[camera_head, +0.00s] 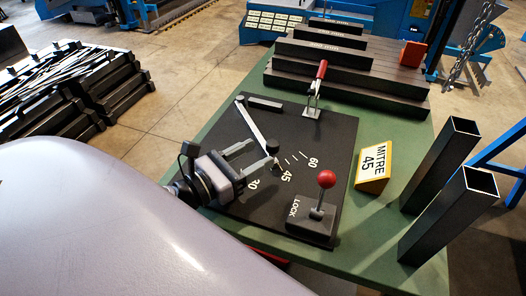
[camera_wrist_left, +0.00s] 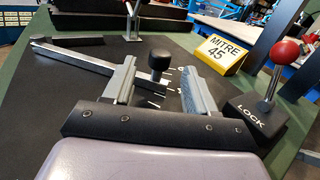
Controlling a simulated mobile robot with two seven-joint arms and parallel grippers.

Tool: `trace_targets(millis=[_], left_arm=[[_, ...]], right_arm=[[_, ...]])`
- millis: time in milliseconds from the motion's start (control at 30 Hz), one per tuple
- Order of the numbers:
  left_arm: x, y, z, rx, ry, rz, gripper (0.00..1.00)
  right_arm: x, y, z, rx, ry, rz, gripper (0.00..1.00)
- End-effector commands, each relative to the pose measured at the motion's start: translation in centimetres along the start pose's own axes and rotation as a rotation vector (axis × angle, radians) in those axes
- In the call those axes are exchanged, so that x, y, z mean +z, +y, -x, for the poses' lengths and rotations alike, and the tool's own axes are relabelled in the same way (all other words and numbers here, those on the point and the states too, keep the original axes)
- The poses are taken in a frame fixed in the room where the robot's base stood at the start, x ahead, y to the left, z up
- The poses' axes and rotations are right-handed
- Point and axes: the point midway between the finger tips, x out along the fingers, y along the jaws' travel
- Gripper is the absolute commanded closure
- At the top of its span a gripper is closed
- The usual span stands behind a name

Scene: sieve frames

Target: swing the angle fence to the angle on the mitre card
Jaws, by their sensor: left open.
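The angle fence (camera_head: 256,122) is a pale bar on the dark plate (camera_head: 226,128), running from a pivot at the upper left towards the printed scale. A black knob (camera_head: 272,146) stands at its near end. My left gripper (camera_head: 262,152) is open, with its fingers at the knob. In the left wrist view the knob (camera_wrist_left: 159,58) shows between the two fingertips, with gaps on both sides. The mitre card (camera_head: 373,165) reads 45. The scale shows 45 and 60; the gripper partly covers a lower number. The fence's exact reading is hard to tell. My right gripper is not in view.
A LOCK block (camera_head: 311,222) with a red-balled lever (camera_head: 326,180) stands at the plate's near right. A red-handled clamp (camera_head: 315,92) stands at the back. Two square tubes (camera_head: 440,165) rise at the right. Dark stepped bars (camera_head: 345,78) lie behind on the green table (camera_head: 395,130).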

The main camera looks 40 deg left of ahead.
Motion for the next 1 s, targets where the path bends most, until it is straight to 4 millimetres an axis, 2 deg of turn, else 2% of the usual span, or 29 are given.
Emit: trace_targets(millis=[233, 800, 900, 1000], left_arm=[[0.0, 0.0, 1.2, 0.000, 0.001, -0.001, 0.44], [0.1, 0.0, 1.3, 0.000, 0.000, -0.001, 0.44], [0.6, 0.0, 1.3, 0.000, 0.000, -0.001, 0.44], [1.9, 0.0, 1.3, 0.000, 0.000, -0.001, 0.44]], right_arm=[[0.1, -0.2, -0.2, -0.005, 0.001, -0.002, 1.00], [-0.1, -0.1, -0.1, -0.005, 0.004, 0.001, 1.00], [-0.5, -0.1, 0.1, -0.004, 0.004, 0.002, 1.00], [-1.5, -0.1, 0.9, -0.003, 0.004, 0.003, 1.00]])
